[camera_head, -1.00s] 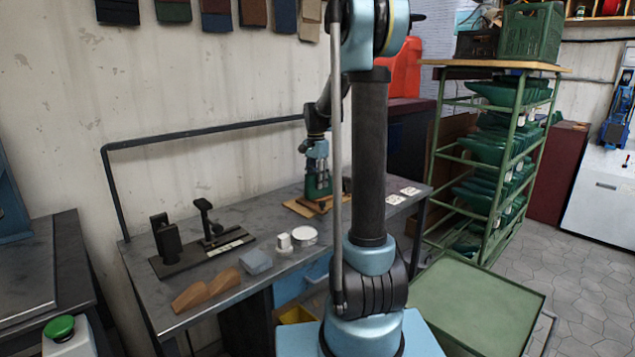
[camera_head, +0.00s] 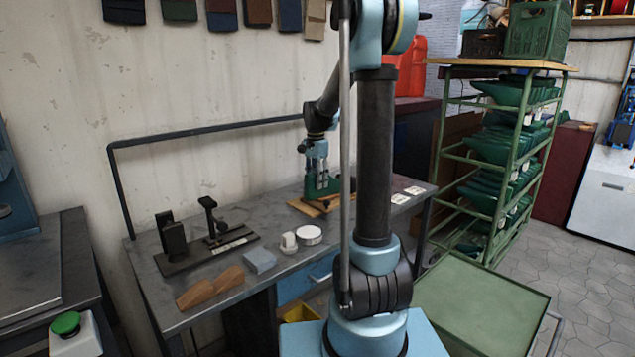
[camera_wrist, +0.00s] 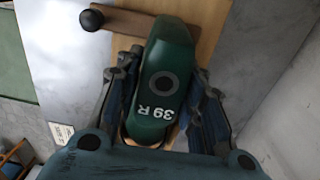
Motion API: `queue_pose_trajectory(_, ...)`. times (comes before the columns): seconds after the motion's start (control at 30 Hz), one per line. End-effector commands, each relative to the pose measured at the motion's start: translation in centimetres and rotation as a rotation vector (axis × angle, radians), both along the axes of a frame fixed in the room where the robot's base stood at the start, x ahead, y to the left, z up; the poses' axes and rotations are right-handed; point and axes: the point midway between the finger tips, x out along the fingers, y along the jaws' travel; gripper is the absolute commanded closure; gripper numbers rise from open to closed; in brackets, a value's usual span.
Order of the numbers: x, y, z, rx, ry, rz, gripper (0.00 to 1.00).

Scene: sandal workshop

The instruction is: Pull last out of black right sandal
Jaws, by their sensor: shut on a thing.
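The green last (camera_wrist: 165,85), marked "39 R", lies between the two fingers of my gripper (camera_wrist: 163,72) in the wrist view. My gripper is shut on it from both sides. In the head view my gripper (camera_head: 316,158) is low over the back of the workbench, with the green last (camera_head: 322,187) just under it, close above or on a wooden board (camera_head: 300,206). I cannot make out the black sandal; whether the last still sits in it is hidden by the fingers and the last.
A brown lever with a black knob (camera_wrist: 92,19) lies close beside the last. A green rack (camera_head: 497,160) stands at the right.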

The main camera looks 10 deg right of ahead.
Motion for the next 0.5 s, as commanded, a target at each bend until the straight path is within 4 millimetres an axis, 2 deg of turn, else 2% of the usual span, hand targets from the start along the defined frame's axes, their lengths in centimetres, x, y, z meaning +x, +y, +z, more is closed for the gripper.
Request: queue_pose_trajectory(0.5, -0.49, 0.80, 0.06, 0.000, 0.000, 0.001, 0.88)
